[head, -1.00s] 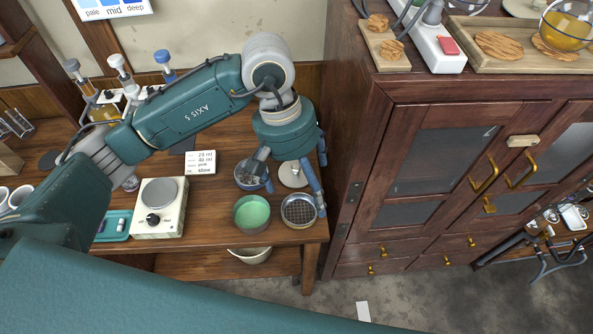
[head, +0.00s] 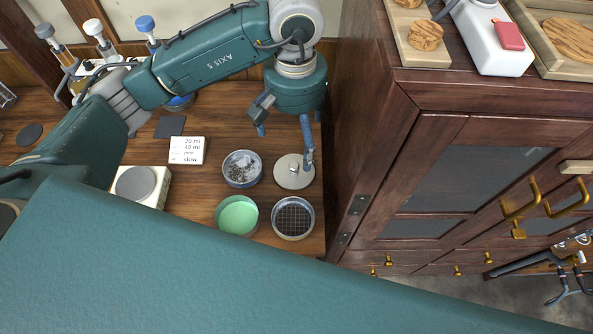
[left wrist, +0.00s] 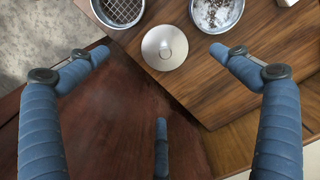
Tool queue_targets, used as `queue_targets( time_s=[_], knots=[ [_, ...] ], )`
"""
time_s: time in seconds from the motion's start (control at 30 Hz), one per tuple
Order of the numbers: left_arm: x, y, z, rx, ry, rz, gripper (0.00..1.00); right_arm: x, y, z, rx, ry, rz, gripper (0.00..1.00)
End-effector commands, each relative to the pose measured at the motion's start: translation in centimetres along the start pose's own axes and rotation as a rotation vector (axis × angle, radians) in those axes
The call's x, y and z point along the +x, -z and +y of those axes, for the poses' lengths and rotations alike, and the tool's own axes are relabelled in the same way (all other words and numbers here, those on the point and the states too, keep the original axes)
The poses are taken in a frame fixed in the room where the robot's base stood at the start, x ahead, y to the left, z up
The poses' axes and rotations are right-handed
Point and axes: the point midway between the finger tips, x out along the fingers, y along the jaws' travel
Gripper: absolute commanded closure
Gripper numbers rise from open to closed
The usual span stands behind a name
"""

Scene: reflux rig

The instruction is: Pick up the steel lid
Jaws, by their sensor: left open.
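The steel lid (head: 287,180) is a pale round disc with a small knob on top. It lies flat on the wooden table near its right end, beside the cabinet. It also shows in the left wrist view (left wrist: 157,57). My left gripper (head: 286,147) is open and empty, its blue fingers spread and pointing down. In the head view one fingertip is close to the lid's right edge; I cannot tell whether it touches. In the left wrist view the lid lies between and beyond the open fingers (left wrist: 160,54). My right gripper is out of view.
A pot with grey bits (head: 242,169) stands left of the lid. A pot with a mesh (head: 293,218) and a green-filled pot (head: 238,216) stand in front. The tall wooden cabinet (head: 420,190) closes off the right.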

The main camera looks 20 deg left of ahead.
Motion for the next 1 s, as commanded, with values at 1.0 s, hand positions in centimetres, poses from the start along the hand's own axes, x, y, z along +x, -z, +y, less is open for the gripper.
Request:
queue_targets(
  time_s=[1.0],
  knots=[
    [12.2,0.5,-0.8,-0.002,0.0,-0.007,0.0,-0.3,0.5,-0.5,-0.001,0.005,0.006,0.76]
  ],
)
